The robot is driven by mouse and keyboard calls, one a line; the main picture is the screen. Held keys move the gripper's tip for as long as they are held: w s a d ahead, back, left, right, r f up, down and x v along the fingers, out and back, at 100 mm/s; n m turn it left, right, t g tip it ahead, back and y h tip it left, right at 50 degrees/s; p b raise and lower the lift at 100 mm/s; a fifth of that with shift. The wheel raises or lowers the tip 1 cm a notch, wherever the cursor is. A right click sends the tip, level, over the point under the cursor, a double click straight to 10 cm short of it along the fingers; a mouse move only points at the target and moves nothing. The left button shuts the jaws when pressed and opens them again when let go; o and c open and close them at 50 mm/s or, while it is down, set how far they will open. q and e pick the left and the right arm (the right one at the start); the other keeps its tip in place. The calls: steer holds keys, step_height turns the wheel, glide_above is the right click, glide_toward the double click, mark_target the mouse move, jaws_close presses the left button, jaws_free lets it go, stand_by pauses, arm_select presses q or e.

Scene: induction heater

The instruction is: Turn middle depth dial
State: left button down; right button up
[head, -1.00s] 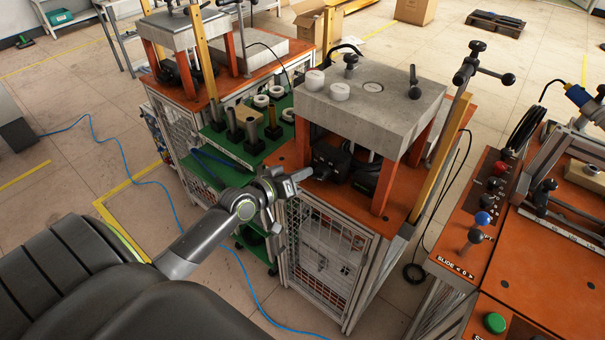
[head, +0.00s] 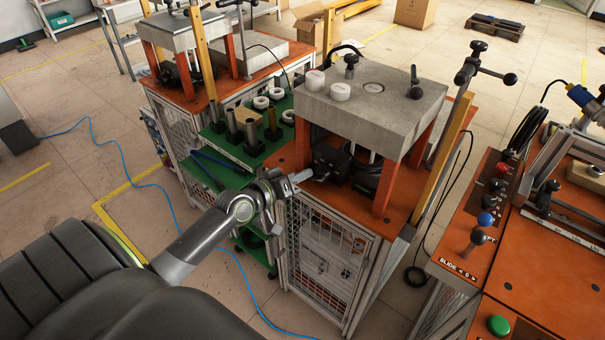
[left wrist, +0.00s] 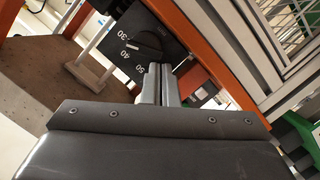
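A black dial (left wrist: 149,42) with a raised grip sits on a dark panel marked 30, 40 and 50 in the left wrist view. In the head view, the dark control unit (head: 330,160) stands under the grey slab of the middle station, and its dial face is too small to read. My left gripper (head: 308,175) points at this unit from the left. In the left wrist view its fingers (left wrist: 160,72) are close together with nothing seen between them, just below the dial's edge. I cannot tell whether they touch it. My right gripper is not in view.
The grey slab (head: 372,102) and its orange legs (head: 388,188) frame the space around the unit. A green cart (head: 223,180) with cylinders and rings stands to the left. A control console (head: 470,235) with knobs stands to the right.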

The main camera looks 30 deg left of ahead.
arm_select(q)
steer(key=shift+f+n+b, duration=0.3)
steer(key=shift+b, duration=0.1)
stand_by(0.6)
steer(key=shift+f+n+t+h+b, duration=0.3)
steer(key=shift+n+h+b, duration=0.1)
steer(key=shift+n+b, duration=0.75)
steer(key=shift+f+n+b, duration=0.15)
steer(key=shift+n+b, duration=0.6)
steer(key=shift+n, duration=0.1)
stand_by(0.7)
